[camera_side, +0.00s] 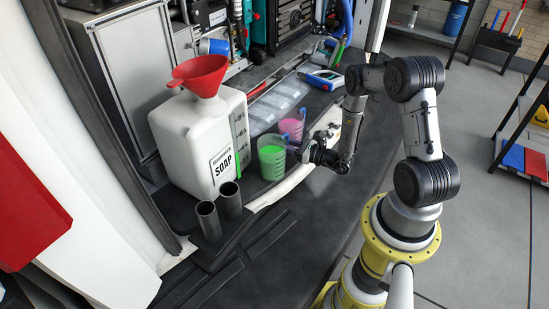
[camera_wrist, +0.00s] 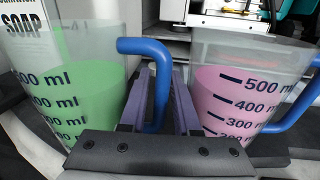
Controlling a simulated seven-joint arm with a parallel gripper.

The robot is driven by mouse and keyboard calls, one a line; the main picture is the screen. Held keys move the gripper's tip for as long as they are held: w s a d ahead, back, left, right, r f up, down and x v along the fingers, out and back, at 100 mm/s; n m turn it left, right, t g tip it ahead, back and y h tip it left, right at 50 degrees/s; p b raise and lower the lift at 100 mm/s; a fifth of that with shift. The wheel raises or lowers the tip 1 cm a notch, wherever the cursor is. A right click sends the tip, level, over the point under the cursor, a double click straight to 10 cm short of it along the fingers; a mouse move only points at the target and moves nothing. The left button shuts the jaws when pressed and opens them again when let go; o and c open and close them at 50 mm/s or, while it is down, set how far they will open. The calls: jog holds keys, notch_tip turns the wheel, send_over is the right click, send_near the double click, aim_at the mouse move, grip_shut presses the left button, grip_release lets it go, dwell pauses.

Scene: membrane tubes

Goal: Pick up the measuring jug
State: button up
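A clear measuring jug with green liquid (camera_side: 271,161) and a blue handle stands on the dark worktop. It fills the left of the wrist view (camera_wrist: 70,95). A second clear jug with pink liquid (camera_side: 291,126) stands just behind it, and at right in the wrist view (camera_wrist: 240,95). My gripper (camera_side: 306,152) is beside the green jug, on its handle side. In the wrist view its purple fingers (camera_wrist: 160,85) stand on either side of the green jug's blue handle (camera_wrist: 158,80), with some gap visible. They look open. Contact with the handle cannot be made out.
A white soap container (camera_side: 200,140) with a red funnel (camera_side: 202,75) stands left of the jugs. Two dark tubes (camera_side: 219,210) stand in front of it. Tools and a clear ridged tray (camera_side: 277,103) lie behind. The front dark surface is mostly clear.

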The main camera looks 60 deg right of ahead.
grip_shut()
dwell(1.4)
